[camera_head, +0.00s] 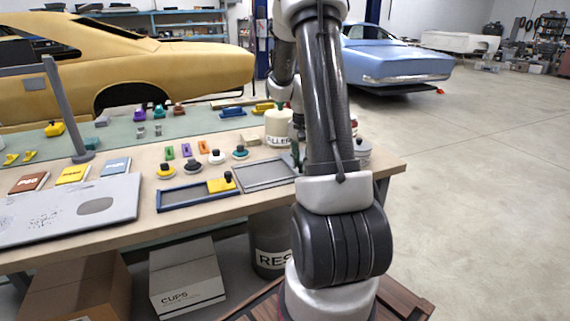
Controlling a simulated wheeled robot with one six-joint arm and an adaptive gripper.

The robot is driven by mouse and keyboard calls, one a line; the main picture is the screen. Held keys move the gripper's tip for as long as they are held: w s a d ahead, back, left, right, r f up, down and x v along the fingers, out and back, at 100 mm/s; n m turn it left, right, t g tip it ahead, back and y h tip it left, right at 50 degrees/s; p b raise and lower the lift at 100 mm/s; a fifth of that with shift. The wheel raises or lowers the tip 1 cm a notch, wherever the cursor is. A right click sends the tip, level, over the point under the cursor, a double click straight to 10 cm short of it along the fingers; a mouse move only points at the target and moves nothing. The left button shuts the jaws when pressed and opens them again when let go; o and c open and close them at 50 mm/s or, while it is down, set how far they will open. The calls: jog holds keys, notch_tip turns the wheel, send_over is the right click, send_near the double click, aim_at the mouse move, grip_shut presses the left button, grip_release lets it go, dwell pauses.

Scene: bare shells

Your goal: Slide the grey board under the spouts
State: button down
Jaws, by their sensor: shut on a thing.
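A flat, grey-framed board (262,178) lies on the bench right of centre, its right end running behind my arm. My gripper (296,157) shows only partly beside my forearm, low over the bench at that right end. It appears shut on the board's edge; the fingertips are mostly hidden. A larger pale grey panel (55,218) with a dark oval and specks lies at the bench's front left. I cannot clearly make out any spouts; small round pots with dark tops (240,153) stand just behind the grey-framed board.
A blue-framed tray (190,197) with a yellow block (221,184) lies left of the board. A pale tin (277,128) stands behind it. A grey post (68,110) rises at left. Boxes (187,277) and a bin (270,250) stand below. The floor at right is clear.

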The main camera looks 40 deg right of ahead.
jog(key=shift+s+d, duration=0.2)
jog(key=shift+d, duration=0.55)
jog(key=c, duration=1.3)
grip_release()
jog(key=shift+d, duration=0.15)
jog(key=shift+o, duration=0.2)
jog(key=shift+r, duration=0.1)
notch_tip(320, 180, up, 12)
